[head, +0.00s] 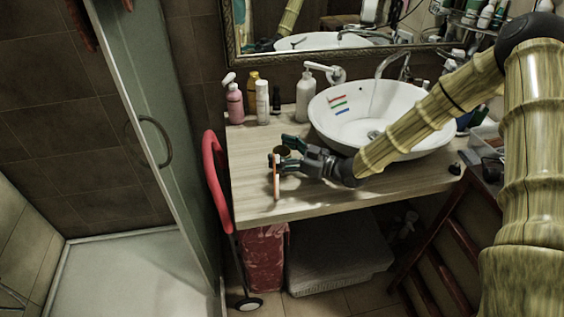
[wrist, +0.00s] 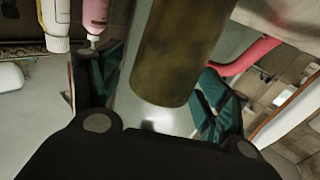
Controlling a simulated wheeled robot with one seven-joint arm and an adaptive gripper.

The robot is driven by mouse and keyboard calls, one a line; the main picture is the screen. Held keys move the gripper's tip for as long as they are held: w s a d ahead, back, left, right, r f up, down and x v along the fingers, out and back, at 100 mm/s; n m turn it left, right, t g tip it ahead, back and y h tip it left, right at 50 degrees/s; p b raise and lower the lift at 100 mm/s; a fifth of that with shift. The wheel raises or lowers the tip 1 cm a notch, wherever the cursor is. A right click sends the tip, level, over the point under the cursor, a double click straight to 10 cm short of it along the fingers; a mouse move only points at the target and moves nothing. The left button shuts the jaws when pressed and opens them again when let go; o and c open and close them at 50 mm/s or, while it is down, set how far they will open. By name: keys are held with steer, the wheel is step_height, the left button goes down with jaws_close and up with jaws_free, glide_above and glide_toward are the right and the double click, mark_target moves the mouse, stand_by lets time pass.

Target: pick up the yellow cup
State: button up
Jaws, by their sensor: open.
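A dull olive-yellow cylinder, which looks like the cup (wrist: 178,48), fills the upper middle of the wrist view. In the head view only a dark round part of the cup (head: 282,152) shows by the fingers. My gripper (head: 284,156) is low over the front left of the wooden counter, pointing left. Its jaws are open, with the green-padded fingers on either side of the cup in the wrist view (wrist: 160,80). I cannot tell whether either finger touches it. The cup's base is hard to make out.
A white basin (head: 332,122) stands right of my gripper, under my arm. A pink bottle (head: 234,104), a white bottle (head: 262,106) and a pump bottle (head: 305,98) stand behind. A thin orange-edged object (head: 276,178) is at the front. A red handle (head: 214,170) rises left of the counter (head: 330,203).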

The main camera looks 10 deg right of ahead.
steer(key=c, duration=1)
steer(key=shift+r, duration=0.15)
